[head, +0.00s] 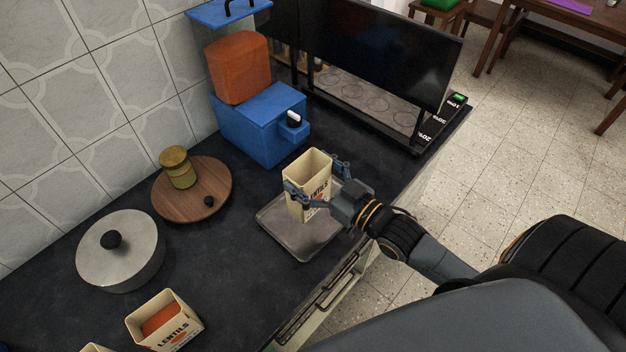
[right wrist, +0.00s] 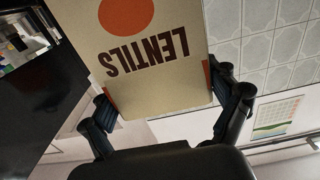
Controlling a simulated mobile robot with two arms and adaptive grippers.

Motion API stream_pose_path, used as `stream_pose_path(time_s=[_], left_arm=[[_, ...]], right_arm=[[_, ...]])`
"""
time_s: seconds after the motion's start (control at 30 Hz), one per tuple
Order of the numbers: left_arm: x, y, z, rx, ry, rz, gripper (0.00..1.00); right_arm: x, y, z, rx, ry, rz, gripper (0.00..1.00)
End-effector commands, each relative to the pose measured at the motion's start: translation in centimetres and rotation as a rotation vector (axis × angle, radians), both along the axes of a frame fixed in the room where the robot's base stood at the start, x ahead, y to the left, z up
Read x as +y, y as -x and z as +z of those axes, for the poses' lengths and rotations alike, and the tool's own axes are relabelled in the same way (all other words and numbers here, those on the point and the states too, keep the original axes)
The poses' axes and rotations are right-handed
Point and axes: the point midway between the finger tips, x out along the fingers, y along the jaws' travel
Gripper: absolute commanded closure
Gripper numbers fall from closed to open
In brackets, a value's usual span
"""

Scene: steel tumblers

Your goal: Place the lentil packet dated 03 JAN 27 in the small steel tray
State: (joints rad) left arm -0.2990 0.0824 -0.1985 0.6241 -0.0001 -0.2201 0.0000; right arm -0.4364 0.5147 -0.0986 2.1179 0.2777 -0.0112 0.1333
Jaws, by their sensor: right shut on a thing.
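My right gripper (head: 322,181) is shut on a cream lentil packet (head: 308,177), one finger on each side. The packet is upright, over or on the small steel tray (head: 299,241); I cannot tell whether its base touches. In the right wrist view the packet (right wrist: 150,50) shows the word LENTILS and a red-orange disc, between the fingers of the gripper (right wrist: 166,103). No date can be read on it. A second lentil packet (head: 179,337) stands open with orange contents at the lower left. Part of another packet (head: 95,348) shows at the bottom edge. My left gripper is not in view.
A lidded steel pot (head: 120,262) and a round wooden board (head: 216,208) with a jar (head: 178,168) are left of the tray. A blue dispenser (head: 262,126) with an orange hopper (head: 239,68) and a dark glass-fronted case (head: 372,48) stand behind. Dark counter between is clear.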

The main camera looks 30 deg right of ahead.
Motion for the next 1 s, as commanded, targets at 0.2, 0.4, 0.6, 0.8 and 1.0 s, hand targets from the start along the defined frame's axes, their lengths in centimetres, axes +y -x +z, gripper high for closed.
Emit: stream_pose_path(time_s=[0.2, 0.4, 0.6, 0.8, 1.0], left_arm=[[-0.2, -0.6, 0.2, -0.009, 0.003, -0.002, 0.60], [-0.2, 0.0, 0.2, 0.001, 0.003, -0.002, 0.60], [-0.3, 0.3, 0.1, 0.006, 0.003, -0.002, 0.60], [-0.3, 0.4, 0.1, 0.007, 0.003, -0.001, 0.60], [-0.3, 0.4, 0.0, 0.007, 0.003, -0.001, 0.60]], right_arm=[[-1.8, -2.2, -3.8, 0.004, -0.001, 0.000, 0.75], [-2.4, -2.9, -5.1, 0.005, -0.002, 0.001, 0.75], [-2.6, -3.2, -7.8, 0.006, -0.003, 0.000, 0.75], [-2.6, -3.2, -8.5, 0.003, -0.002, 0.001, 0.75], [-2.6, -3.1, -8.6, 0.004, -0.002, 0.001, 0.75]])
